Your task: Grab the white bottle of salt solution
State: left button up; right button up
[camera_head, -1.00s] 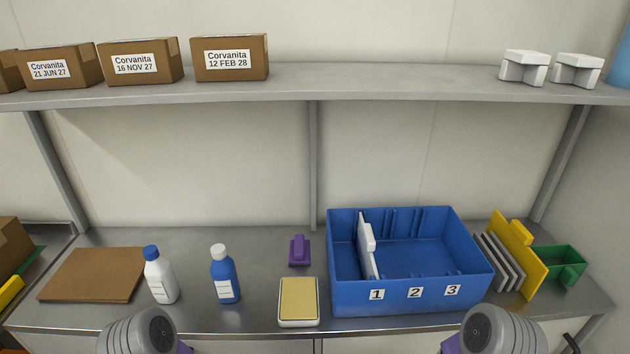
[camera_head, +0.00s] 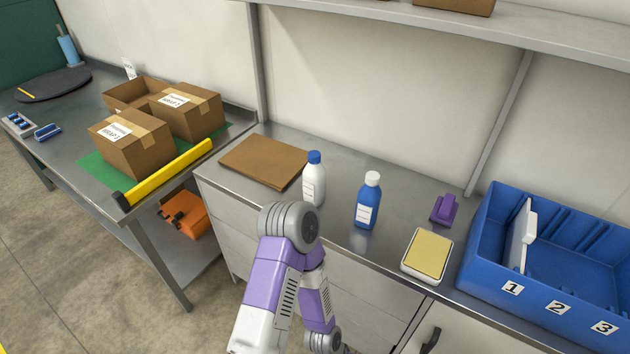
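The white bottle (camera_head: 314,184) with a blue cap stands upright on the steel counter, left of a blue bottle (camera_head: 368,203) with a white cap. Its label is partly turned away and too small to read. My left arm, purple and grey, rises in front of the counter, and its rounded joint sits just below and left of the white bottle in the picture. The fingers of my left gripper do not show. My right gripper is out of view.
A brown board (camera_head: 262,161) lies left of the bottles. A yellow-topped white box (camera_head: 427,255), a purple object (camera_head: 444,209) and a blue numbered bin (camera_head: 560,262) stand to the right. A side table at left holds cartons (camera_head: 130,143) and a yellow bar (camera_head: 168,172).

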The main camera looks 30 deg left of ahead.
aim_at(314, 173)
jog(key=z, duration=2.25)
jog(key=k, duration=1.45)
jog(key=u, duration=2.75)
jog(key=i, duration=0.1)
jog(key=z, duration=0.45)
